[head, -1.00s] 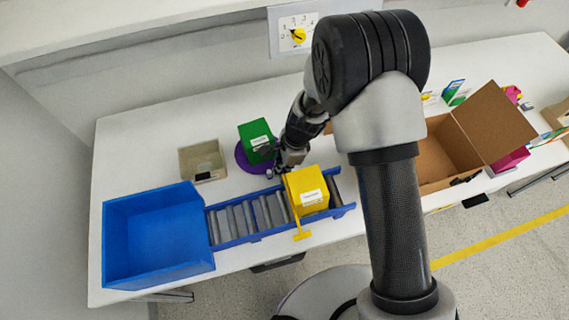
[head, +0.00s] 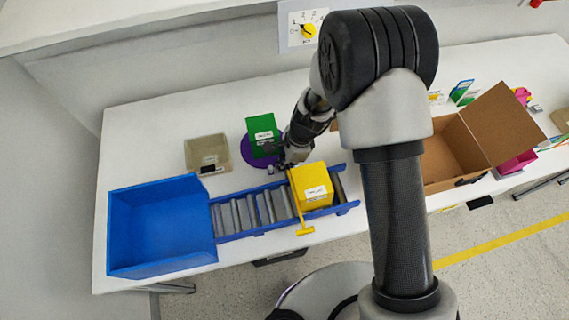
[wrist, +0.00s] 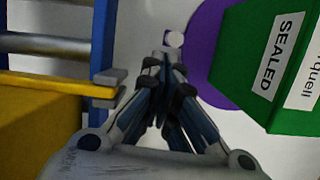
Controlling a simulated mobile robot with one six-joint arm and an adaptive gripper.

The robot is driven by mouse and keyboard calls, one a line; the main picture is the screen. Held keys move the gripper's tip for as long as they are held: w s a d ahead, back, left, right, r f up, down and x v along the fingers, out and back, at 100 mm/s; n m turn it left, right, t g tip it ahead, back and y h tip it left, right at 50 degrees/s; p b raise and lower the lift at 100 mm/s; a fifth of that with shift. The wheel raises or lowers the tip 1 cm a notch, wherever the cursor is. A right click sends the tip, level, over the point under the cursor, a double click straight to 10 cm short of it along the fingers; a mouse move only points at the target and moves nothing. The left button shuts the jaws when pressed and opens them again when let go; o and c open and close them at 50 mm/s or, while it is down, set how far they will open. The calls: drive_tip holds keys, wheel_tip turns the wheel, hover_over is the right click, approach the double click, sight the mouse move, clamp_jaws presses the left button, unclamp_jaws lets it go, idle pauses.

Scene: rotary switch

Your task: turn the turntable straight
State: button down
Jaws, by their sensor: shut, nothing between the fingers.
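The purple round turntable (head: 248,156) lies on the white table behind the roller conveyor. It also shows in the wrist view (wrist: 203,50), partly covered by the green box. The green box (head: 262,130) with a "SEALED" label stands on it and shows large at the right of the wrist view (wrist: 265,60). My gripper (wrist: 163,62) is shut and empty, between the conveyor and the turntable. A small whitish knob (wrist: 174,39) lies just ahead of the fingertips at the turntable's edge; I cannot tell whether they touch. In the head view my gripper (head: 284,166) is partly hidden.
The yellow box (head: 312,187) sits on the blue-railed conveyor (head: 240,215), behind a yellow gate (head: 298,205). A blue bin (head: 160,235) is at the conveyor's left end, with a beige tray (head: 207,150) behind. An open cardboard box (head: 450,150) is right. A dial (head: 307,31) hangs on the wall.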

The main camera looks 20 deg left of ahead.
drive_tip(key=d, duration=0.1)
drive_tip(key=w+d, duration=0.2)
drive_tip(key=shift+d, duration=0.35)
drive_tip(key=s+p+v, duration=0.1)
drive_tip(key=p+v, duration=0.2)
drive_tip(key=v, duration=0.6)
drive_tip(key=shift+w+r, duration=0.35)
drive_tip(key=shift+r, duration=0.15)
